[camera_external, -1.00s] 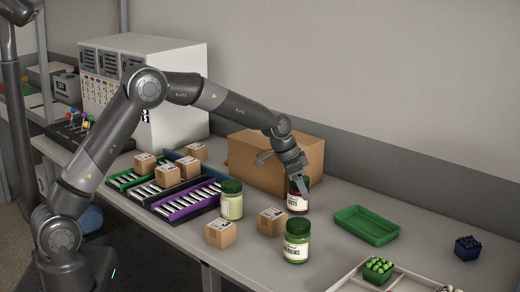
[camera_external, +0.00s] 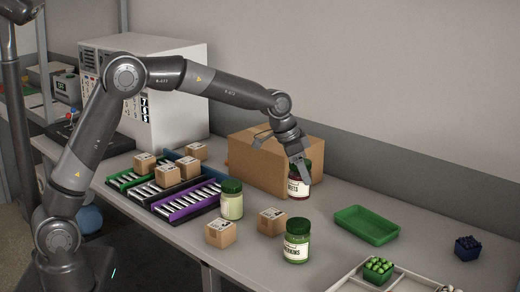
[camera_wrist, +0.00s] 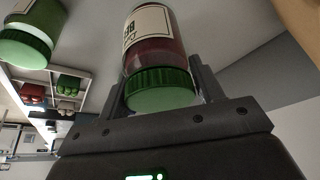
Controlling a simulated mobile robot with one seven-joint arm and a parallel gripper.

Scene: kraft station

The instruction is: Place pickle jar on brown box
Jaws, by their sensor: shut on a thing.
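My gripper (camera_external: 298,158) is shut on a dark red jar (camera_external: 298,187) with a green lid and a white label that seems to read "BEETS". The jar is upright and appears raised off the table, in front of the right end of the large brown box (camera_external: 258,163). In the wrist view the jar (camera_wrist: 155,45) sits between both fingers (camera_wrist: 162,92), its green lid towards me. A green jar (camera_external: 297,247), labelled like gherkins, stands apart on the table nearer the front. A paler green-lidded jar (camera_external: 232,205) stands further left.
Small cartons (camera_external: 220,233) and (camera_external: 271,222) stand between the jars. More cartons lie on the roller racks (camera_external: 187,200) at left. A green tray (camera_external: 366,226) is at right, with a pale divided tray (camera_external: 350,284) in front. The brown box's top looks clear.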

